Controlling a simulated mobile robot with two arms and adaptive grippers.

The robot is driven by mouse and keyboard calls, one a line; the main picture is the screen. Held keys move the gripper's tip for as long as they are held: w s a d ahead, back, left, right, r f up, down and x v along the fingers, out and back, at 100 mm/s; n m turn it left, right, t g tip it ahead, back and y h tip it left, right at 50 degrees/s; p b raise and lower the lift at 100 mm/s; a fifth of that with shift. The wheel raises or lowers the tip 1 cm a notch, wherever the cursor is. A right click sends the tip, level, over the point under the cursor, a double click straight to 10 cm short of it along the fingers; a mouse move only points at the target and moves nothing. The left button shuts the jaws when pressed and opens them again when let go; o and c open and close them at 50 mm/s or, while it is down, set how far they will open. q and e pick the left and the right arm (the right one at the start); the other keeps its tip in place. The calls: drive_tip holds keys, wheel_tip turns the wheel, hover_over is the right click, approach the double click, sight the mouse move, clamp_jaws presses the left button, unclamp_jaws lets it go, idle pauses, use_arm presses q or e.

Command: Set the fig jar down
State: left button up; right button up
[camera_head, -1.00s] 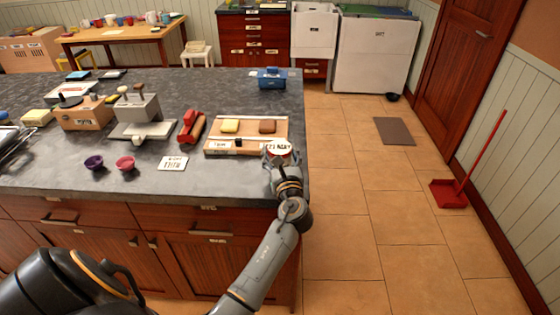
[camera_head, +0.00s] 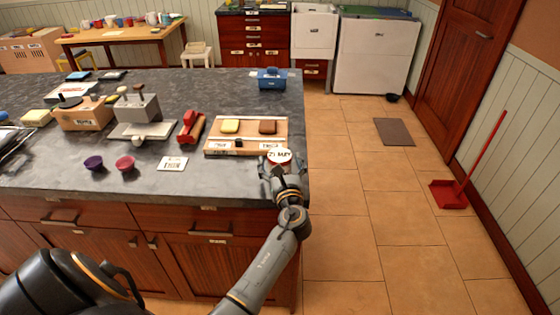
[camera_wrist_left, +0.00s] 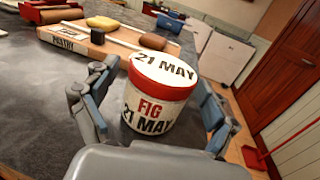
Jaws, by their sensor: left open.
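The fig jar (camera_wrist_left: 152,112) is a white jar with a red-rimmed white lid reading "21 MAY" and a label reading "FIG 21 MAY". It is upright at the right end of the dark counter (camera_head: 225,187), just in front of the wooden board; its lid also shows in the head view (camera_head: 279,155). My left gripper (camera_wrist_left: 155,105) is open around it, one finger on each side. A gap shows between the left-hand finger and the jar. The jar's base is partly hidden by the gripper, so its contact with the counter is hard to see. My right gripper is not in view.
Behind the jar, the wooden board (camera_head: 245,139) holds a yellow block (camera_head: 230,126) and a brown block (camera_head: 267,127). A white card (camera_head: 172,164) and two small bowls lie to the left. The counter's right edge is close to the jar, with tiled floor beyond.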

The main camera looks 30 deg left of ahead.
use_arm(q)
drive_tip(key=shift+r, duration=0.3)
drive_tip(key=b+v, duration=0.1)
drive_tip(key=v, duration=1.1)
drive_tip(key=shift+f, duration=0.15)
